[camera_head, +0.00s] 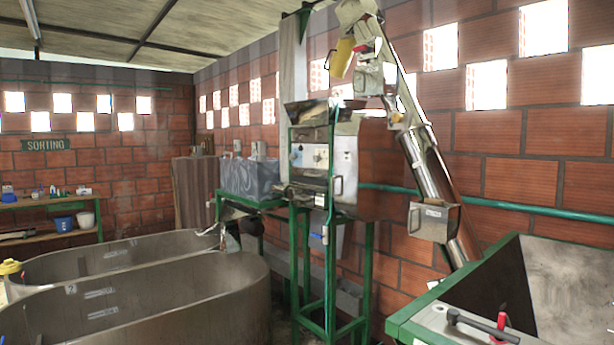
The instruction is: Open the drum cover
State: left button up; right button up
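The pulper (310,158) stands on a tall green frame in the middle of the view, against the brick wall. Its front has a pale panel with small dark knobs. A grey metal cover (346,150) with a small handle (338,186) sits at its right side. It looks closed, but I cannot tell for sure that it is the drum cover. A hopper (310,108) sits on top. Neither of my grippers shows in the head view.
The slanted elevator tube (428,170) rises right of the pulper, with a metal box (434,221) on it. Large metal tanks (150,300) fill the lower left.

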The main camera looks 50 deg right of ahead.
aim_at(305, 178)
jog(key=z, duration=0.2)
jog(key=i, duration=0.75)
jog(key=z, duration=1.5)
jog(key=i, duration=2.95)
jog(key=u, duration=0.5)
